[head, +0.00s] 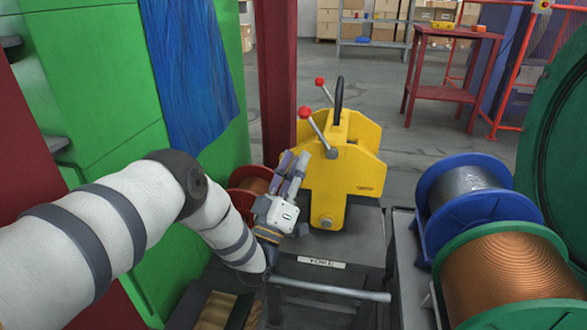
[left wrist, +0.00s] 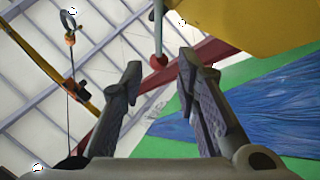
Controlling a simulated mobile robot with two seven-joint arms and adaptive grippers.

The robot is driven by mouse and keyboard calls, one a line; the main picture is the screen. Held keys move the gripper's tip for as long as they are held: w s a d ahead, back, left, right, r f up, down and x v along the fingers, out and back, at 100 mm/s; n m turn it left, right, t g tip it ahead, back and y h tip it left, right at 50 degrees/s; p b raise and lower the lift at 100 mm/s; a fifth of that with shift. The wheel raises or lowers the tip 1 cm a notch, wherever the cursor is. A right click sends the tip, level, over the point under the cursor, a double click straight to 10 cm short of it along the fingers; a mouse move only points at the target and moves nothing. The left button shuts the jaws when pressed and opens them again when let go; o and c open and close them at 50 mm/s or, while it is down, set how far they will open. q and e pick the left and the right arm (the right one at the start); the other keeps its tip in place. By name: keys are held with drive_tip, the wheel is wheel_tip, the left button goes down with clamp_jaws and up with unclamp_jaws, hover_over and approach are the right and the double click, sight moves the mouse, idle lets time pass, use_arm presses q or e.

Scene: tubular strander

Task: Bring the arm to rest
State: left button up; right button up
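My left arm comes in from the left in the head view, and its left gripper (head: 289,172) is beside the left side of a yellow machine (head: 343,172) with red-knobbed levers. In the left wrist view the two fingers of the left gripper (left wrist: 162,92) stand apart with nothing between them. Part of the yellow machine (left wrist: 255,25) shows at the upper right there, with a red-knobbed lever (left wrist: 158,50) beyond the fingertips. I cannot tell from the head view whether the gripper touches the machine. My right gripper is not in view.
A dark bench (head: 340,250) carries the yellow machine. A copper spool (head: 510,265) and a blue-flanged spool (head: 465,188) stand at the right. A green cabinet (head: 85,80) with a blue sheet (head: 190,70) is at the left. A red post (head: 276,70) stands behind the gripper.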

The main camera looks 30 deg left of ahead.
use_arm(q)
drive_tip(key=shift+v, duration=1)
